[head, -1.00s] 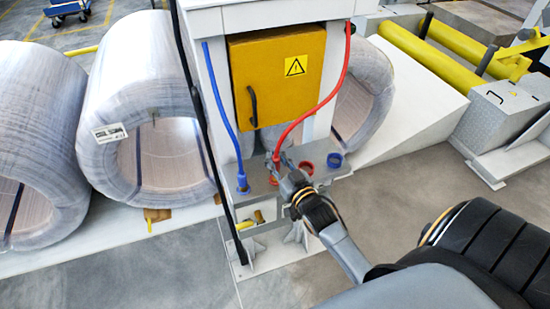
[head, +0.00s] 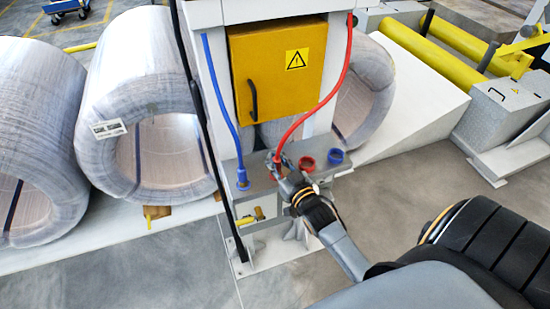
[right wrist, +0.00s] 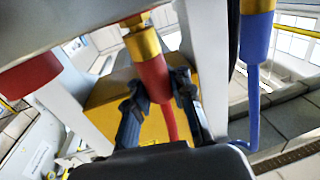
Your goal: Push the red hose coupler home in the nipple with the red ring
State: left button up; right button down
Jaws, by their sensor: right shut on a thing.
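The red hose coupler (right wrist: 153,80) is between the two fingers of my right gripper (right wrist: 158,88) in the right wrist view, which are closed on its sides. The coupler and brass part look roughly in line. How deep the coupler sits cannot be told. In the head view my right gripper (head: 284,170) is at the shelf (head: 262,190), where the red hose (head: 312,113) comes down, and it largely hides the coupler. My left gripper is not in view.
A blue coupler (head: 242,178) with its hose stands left of my gripper. Another red ring (head: 307,162) and a blue ring (head: 336,157) are close on the right. The yellow cabinet (head: 280,75) is behind. Large wrapped coils (head: 140,90) stand left.

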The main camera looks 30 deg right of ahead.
jog(key=shift+f, duration=0.5)
jog(key=c, duration=1.1)
grip_release()
jog(key=shift+s, duration=0.1)
jog(key=shift+r, duration=0.1)
jog(key=s, duration=0.8)
jog(key=s+a, duration=0.1)
jog(key=s, duration=0.3)
